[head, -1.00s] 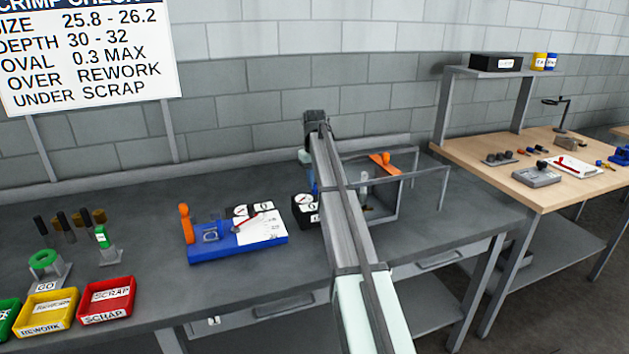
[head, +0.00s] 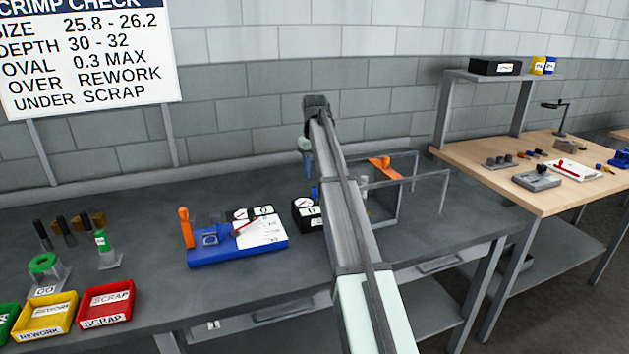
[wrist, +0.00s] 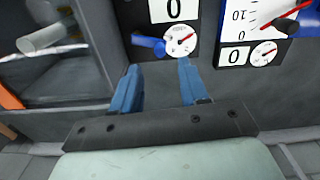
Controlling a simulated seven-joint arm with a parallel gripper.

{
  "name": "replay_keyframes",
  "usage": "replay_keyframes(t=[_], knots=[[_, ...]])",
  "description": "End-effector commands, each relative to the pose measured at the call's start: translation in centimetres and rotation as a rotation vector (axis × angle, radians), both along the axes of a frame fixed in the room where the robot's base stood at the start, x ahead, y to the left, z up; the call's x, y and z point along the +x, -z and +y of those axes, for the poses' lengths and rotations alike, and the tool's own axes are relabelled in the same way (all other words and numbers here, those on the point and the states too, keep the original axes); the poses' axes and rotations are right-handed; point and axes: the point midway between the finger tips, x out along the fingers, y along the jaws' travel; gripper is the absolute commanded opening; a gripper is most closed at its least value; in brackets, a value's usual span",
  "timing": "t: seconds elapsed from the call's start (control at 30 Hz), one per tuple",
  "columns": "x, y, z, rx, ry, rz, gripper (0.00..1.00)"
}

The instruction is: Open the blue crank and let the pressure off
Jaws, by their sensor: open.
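The blue crank (wrist: 148,44) sticks out from a black gauge box (wrist: 172,14) in the wrist view. In the head view a small blue piece of it (head: 315,192) shows at the right of the same black box (head: 306,213), partly behind my arm. The box has a round white dial with a red needle (wrist: 181,40) and a "0" label. My gripper (wrist: 157,68) has its two blue fingers apart with nothing between them. Its fingertips point toward the crank and look apart from it. In the head view my gripper (head: 308,168) is above the bench by the box, partly hidden by my arm.
A blue fixture (head: 235,250) with an orange lever (head: 185,228) stands left of the box. A grey framed enclosure (head: 400,200) with an orange handle stands close on the right. Yellow (head: 47,317) and red (head: 106,306) bins sit at the left front.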

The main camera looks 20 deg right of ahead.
Motion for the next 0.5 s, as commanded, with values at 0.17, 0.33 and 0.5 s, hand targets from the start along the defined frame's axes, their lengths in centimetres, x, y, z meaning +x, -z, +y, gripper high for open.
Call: replay_keyframes(t=[0.17, 0.33, 0.5], knots=[[0.2, -3.7, 0.0, 0.000, 0.000, -0.001, 0.44], [0.1, -6.2, 0.0, 0.000, 0.000, -0.001, 0.44], [0.1, -7.6, 0.0, 0.000, 0.000, 0.001, 0.44]])
